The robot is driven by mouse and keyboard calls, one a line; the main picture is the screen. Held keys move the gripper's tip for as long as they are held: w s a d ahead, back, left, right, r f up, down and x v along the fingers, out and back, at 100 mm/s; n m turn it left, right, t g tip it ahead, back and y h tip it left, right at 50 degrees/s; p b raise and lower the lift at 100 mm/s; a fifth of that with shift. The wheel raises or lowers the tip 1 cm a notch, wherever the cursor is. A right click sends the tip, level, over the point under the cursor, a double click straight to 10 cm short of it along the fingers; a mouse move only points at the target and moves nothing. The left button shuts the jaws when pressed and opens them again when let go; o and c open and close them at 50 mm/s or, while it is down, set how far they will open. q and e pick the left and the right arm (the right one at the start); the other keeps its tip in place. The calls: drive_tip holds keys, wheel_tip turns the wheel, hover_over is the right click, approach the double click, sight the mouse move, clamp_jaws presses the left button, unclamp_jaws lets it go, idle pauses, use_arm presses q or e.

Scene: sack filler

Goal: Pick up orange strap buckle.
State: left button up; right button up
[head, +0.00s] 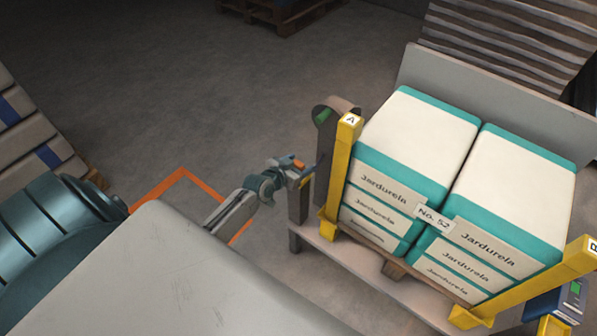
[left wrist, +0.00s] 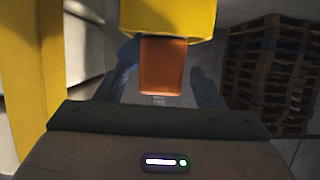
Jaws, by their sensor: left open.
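The orange strap buckle (head: 298,164) shows small at my left gripper, beside the yellow post marked A. In the left wrist view the buckle (left wrist: 162,66) is an orange block just below a yellow part (left wrist: 167,18). My left gripper (head: 297,172) is open. In the left wrist view its two fingers (left wrist: 165,88) stand on either side of the buckle, with the buckle between them in the picture. I cannot tell whether either finger touches it. My right gripper is not in view.
Yellow post A (head: 342,175) and a dark grey post (head: 296,215) stand close to the gripper. White and teal Jardurela sacks (head: 400,160) are stacked on a pallet to the right. Yellow post B (head: 560,270) is at the far right. Open floor (head: 190,100) lies behind.

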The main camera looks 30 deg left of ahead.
use_arm(q)
drive_tip(key=c, duration=1.1)
drive_tip(key=shift+r, duration=0.15)
drive_tip(key=shift+c, duration=0.2)
